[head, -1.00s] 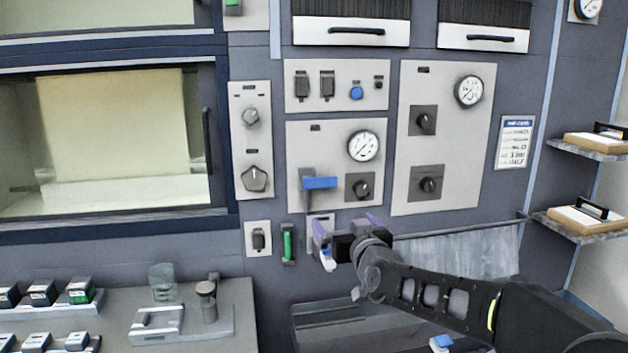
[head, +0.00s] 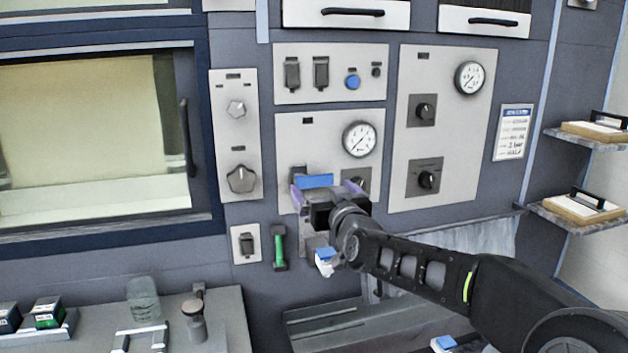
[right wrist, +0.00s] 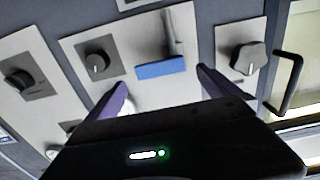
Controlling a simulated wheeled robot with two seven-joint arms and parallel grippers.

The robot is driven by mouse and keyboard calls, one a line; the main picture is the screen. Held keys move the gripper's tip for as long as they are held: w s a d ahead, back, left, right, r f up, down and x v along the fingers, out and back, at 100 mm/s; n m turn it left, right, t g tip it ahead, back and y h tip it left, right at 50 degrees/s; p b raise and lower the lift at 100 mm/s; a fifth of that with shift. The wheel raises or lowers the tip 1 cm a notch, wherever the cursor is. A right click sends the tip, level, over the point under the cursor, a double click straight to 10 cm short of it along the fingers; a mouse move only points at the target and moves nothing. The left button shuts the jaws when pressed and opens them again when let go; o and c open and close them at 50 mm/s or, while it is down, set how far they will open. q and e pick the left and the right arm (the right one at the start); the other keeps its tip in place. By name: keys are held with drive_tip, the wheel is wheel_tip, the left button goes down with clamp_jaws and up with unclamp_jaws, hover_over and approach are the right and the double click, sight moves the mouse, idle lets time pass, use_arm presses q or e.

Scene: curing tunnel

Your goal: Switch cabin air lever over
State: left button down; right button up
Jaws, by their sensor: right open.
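A lever with a blue handle (head: 316,181) sits on a light grey panel below a round gauge (head: 359,139). I take it for the cabin air lever, though no label is readable. In the right wrist view its blue handle (right wrist: 160,69) lies crosswise at the end of a grey arm. My right gripper (head: 325,191) is open, with its purple fingers just below the handle and one toward each end. In the right wrist view the open fingers (right wrist: 162,84) have the handle ahead of the gap, not clasped. My left gripper is not in view.
A dark knob (head: 356,178) is close right of the lever, partly hidden by my gripper. A green handle (head: 279,247) and a switch (head: 246,243) are below left. A small blue-and-white item (head: 325,257) is under my wrist. Shelves (head: 575,211) project at right.

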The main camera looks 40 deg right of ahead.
sight(315, 181)
drive_tip(key=p+x, duration=0.1)
drive_tip(key=x, duration=0.5)
drive_tip(key=shift+w+d, duration=0.15)
drive_tip(key=shift+w, duration=0.15)
drive_tip(key=shift+c, duration=0.4)
drive_tip(key=c, duration=1.9)
